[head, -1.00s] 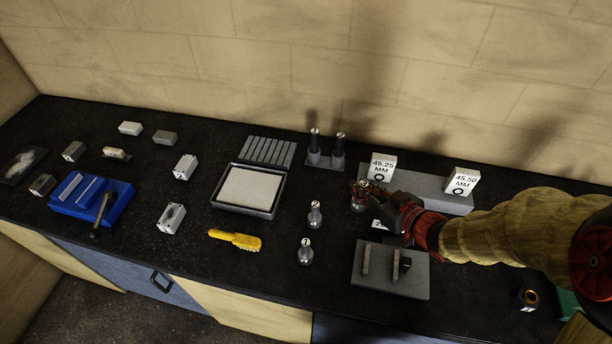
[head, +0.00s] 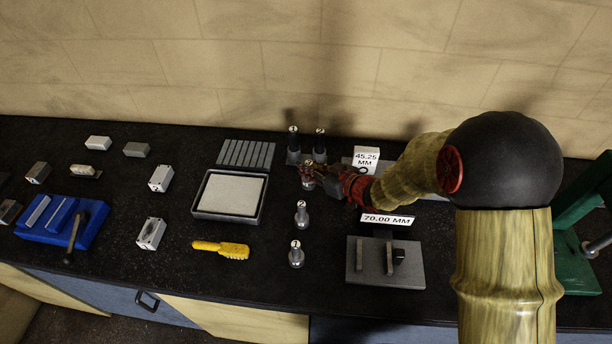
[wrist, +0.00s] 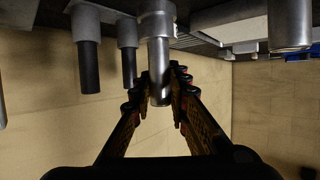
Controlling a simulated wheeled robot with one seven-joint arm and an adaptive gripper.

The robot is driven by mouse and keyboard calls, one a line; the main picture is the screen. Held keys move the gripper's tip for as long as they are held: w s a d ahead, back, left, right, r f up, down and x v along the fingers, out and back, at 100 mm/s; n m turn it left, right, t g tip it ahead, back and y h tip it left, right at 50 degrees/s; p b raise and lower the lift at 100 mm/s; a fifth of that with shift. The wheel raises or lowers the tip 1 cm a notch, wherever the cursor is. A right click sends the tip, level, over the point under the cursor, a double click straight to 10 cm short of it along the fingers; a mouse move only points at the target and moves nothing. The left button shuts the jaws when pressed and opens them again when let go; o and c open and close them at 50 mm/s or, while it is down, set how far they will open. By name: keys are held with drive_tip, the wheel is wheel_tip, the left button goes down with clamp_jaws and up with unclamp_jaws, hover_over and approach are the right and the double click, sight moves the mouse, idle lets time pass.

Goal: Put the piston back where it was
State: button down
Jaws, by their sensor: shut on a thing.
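My gripper (head: 310,171) is shut on a silver piston (head: 308,183) at the back middle of the bench, just in front of a pair of dark-rodded pistons (head: 293,140) (head: 319,142) on a grey stand (head: 306,158). In the wrist view, which looks upside down, the held silver piston (wrist: 157,45) is between the fingers (wrist: 157,88), with the dark rods (wrist: 89,67) (wrist: 129,66) to its left. Its lower end is hard to see. Two more silver pistons (head: 301,214) (head: 296,254) stand upright in a row nearer the front.
A 45.25 MM sign (head: 366,159), a 70.00 MM sign (head: 387,220) and a grey plate (head: 412,271) with two uprights are to the right. A blue fixture (head: 55,222) stands far left.

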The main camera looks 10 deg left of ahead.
drive_tip(key=shift+w+a+f, duration=0.4)
drive_tip(key=shift+f, duration=0.25)
drive_tip(key=shift+w+f+b, duration=0.15)
drive_tip(key=shift+f+b, duration=0.2)
drive_tip(key=shift+f, duration=1.3)
drive_tip(key=shift+f, duration=0.2)
drive_tip(key=c, duration=1.8)
unclamp_jaws()
drive_tip(key=shift+o, duration=0.4)
